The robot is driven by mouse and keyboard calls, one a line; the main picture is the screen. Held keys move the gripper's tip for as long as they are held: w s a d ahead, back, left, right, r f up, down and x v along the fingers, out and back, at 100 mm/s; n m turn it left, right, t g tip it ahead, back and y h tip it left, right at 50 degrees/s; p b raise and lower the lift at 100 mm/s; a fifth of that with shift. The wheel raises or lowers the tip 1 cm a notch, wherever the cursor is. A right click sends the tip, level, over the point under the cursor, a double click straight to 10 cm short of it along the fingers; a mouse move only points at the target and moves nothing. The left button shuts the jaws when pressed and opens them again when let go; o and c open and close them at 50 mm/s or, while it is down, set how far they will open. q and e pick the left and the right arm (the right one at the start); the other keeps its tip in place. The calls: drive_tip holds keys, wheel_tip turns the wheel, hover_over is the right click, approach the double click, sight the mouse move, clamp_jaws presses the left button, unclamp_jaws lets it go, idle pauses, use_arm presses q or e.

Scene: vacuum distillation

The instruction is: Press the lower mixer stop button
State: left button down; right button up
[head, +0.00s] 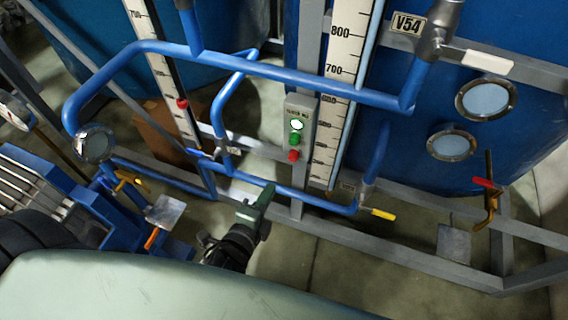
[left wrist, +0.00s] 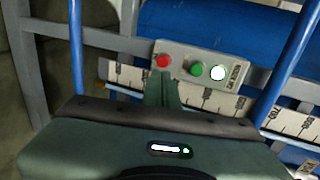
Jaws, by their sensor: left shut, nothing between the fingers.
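A grey mixer button box (head: 299,112) is fixed to an upright frame post in the head view. It carries a lit white lamp (head: 297,125), a green button (head: 295,139) and, lowest, a red button (head: 294,155). My left gripper (head: 264,193) is shut and empty, below and left of the box in the head view. In the left wrist view the box (left wrist: 207,60) looks turned on its side. There the fingertips of my left gripper (left wrist: 163,74) point at the red button (left wrist: 163,61); I cannot tell whether they touch it. My right gripper is not in view.
Yellow-handled (head: 382,214) and red-handled (head: 484,183) valves sit lower right. A grey lower rail (head: 400,256) crosses the front.

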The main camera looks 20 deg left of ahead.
use_arm(q)
drive_tip(key=b, duration=0.3)
approach(294, 155)
drive_tip(key=w+a+f, duration=0.1)
drive_tip(key=w+f, duration=0.2)
drive_tip(key=w, duration=0.1)
drive_tip(key=shift+w+a+r, duration=0.1)
drive_tip(key=shift+w+r, duration=0.05)
drive_tip(key=shift+w, duration=0.75)
